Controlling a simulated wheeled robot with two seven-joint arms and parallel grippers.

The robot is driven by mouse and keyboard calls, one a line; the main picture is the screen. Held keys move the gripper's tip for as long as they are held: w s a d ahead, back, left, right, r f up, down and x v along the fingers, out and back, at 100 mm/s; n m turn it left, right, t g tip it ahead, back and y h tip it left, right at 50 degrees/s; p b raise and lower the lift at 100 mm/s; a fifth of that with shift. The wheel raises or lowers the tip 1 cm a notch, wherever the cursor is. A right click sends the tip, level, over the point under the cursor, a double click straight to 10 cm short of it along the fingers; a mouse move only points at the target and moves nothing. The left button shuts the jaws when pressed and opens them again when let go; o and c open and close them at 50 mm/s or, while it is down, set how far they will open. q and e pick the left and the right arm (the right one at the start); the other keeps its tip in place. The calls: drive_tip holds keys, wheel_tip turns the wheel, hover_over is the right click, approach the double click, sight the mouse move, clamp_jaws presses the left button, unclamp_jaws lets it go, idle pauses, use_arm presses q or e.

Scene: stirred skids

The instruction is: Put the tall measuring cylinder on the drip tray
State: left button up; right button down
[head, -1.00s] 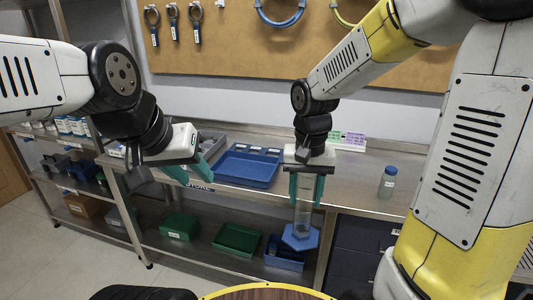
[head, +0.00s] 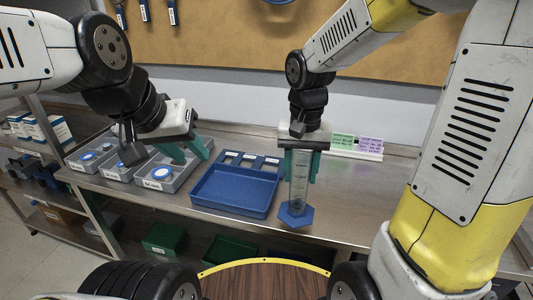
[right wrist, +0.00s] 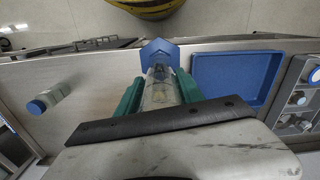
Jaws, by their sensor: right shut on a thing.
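The tall measuring cylinder, clear with a blue hexagonal base (head: 296,214), is upright in my right gripper (head: 300,168), whose teal fingers are shut on its tube. In the right wrist view its base (right wrist: 160,53) shows beyond the fingers, beside the blue tray. The blue tray (head: 232,192), which I take as the drip tray, lies on the steel bench just left of the cylinder. Its main area is empty. Whether the base touches the bench is hard to tell. My left gripper (head: 188,152) is open and empty, above the grey bins left of the tray.
Grey bins (head: 150,180) with blue-and-white round items stand left of the tray. Green and purple labelled cards (head: 357,143) stand at the back. A blue-capped bottle (right wrist: 45,98) shows in the right wrist view.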

drive_tip(key=w+d+f, duration=0.1)
drive_tip(key=w+f, duration=0.1)
drive_tip(key=w, duration=0.6)
drive_tip(key=w+d+f, duration=0.2)
drive_tip(key=w+f, duration=0.1)
drive_tip(key=w, duration=0.4)
drive_tip(key=shift+w, duration=0.35)
drive_tip(key=shift+d, duration=0.1)
drive_tip(key=shift+f, duration=0.2)
drive_tip(key=c, duration=0.7)
unclamp_jaws()
drive_tip(key=shift+c, duration=0.2)
